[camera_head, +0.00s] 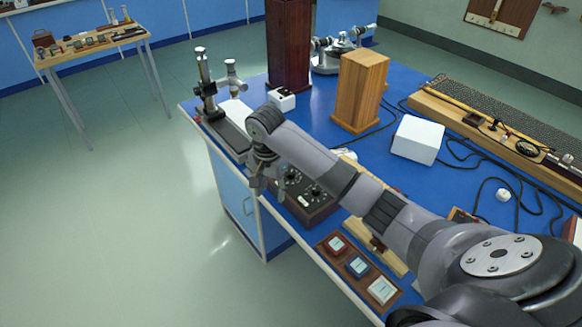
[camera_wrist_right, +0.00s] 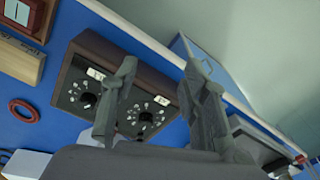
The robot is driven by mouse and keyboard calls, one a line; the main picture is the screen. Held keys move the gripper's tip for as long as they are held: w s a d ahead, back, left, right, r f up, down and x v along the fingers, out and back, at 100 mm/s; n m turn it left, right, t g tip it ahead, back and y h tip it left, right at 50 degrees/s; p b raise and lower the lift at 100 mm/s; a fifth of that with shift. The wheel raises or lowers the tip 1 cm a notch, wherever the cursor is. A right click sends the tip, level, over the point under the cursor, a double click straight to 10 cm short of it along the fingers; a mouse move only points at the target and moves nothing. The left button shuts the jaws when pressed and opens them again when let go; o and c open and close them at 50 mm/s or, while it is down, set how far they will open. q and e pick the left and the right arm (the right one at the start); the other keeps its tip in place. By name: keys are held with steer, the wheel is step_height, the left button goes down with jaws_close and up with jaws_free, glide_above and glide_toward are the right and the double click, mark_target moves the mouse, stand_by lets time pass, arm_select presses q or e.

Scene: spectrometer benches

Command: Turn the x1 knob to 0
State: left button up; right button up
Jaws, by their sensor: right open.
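A dark brown box with black knobs (camera_head: 308,203) sits near the front edge of the blue bench. In the right wrist view its panel (camera_wrist_right: 75,75) shows two dials with black knobs, one nearer the left (camera_wrist_right: 88,100) and one nearer the middle (camera_wrist_right: 145,118), each ringed by pale marks. White labels are too small to read, so I cannot tell which is x1. My right gripper (camera_head: 264,180) points down beside the box's left end, its fingers (camera_wrist_right: 160,70) open and empty, apart from the knobs. It hides part of the box. My left gripper is out of view.
A metal instrument (camera_head: 208,88) stands left of the box at the bench edge. A wooden block (camera_head: 358,92) and a white box (camera_head: 416,139) stand behind my arm.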

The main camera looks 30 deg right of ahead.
mark_target(292, 172)
steer(key=w+d+r+m, duration=0.3)
steer(key=d+r+m, duration=0.15)
steer(key=r, duration=0.25)
steer(key=w+d+r+m, duration=0.2)
steer(key=d+r+m, duration=0.2)
steer(key=d+r, duration=0.3)
steer(key=f, duration=0.5)
steer(key=f+p, duration=0.1)
steer(key=f, duration=0.5)
steer(key=a+f+p, duration=0.1)
steer(key=f, duration=0.4)
steer(key=shift+w+a+f, duration=0.1)
steer(key=shift+w+f, duration=0.15)
steer(key=shift+f, duration=0.05)
steer(key=shift+c, duration=0.5)
jaws_close()
